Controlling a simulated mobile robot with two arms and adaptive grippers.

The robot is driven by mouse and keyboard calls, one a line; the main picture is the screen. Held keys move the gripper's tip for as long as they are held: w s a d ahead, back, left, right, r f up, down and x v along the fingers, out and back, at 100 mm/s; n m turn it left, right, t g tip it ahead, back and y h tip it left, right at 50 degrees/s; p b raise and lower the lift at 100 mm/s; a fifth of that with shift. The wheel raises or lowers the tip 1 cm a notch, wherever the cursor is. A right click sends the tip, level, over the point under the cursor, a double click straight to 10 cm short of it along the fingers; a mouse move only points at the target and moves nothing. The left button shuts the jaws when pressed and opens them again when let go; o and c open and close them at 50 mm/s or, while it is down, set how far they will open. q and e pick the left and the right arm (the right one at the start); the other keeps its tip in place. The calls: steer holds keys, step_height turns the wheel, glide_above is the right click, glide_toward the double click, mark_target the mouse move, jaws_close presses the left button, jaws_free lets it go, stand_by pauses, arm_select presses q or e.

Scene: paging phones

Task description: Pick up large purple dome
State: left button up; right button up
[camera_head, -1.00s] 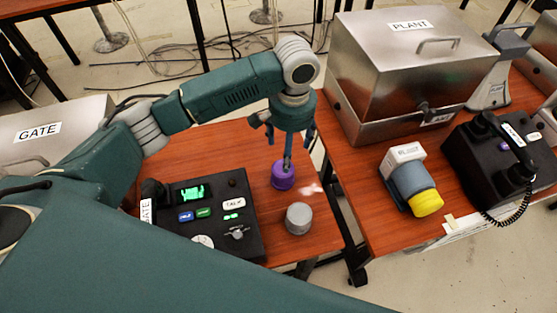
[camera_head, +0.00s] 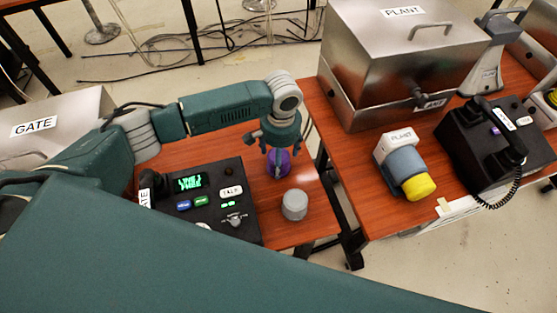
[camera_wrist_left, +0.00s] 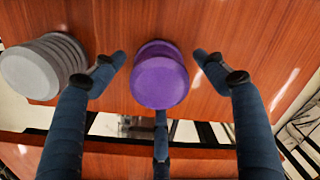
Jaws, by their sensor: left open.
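The purple dome (camera_head: 278,163) stands on the left wooden table, to the right of the black phone console. My left gripper (camera_head: 278,152) is right above it, fingers pointing down and partly hiding it. In the left wrist view the purple dome (camera_wrist_left: 160,76) lies between the spread fingers of my left gripper (camera_wrist_left: 160,75), with a gap on both sides. The gripper is open and holds nothing. My right gripper is not in view.
A grey cylinder (camera_head: 295,205) stands close by, near the table's front edge. The black phone console (camera_head: 210,200) is to the left. A second table carries the PLANT box (camera_head: 400,60), a yellow-tipped device (camera_head: 405,165) and another black phone (camera_head: 490,145).

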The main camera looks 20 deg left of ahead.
arm_select(q)
steer(key=c, duration=1.3)
steer(key=shift+r, duration=0.1)
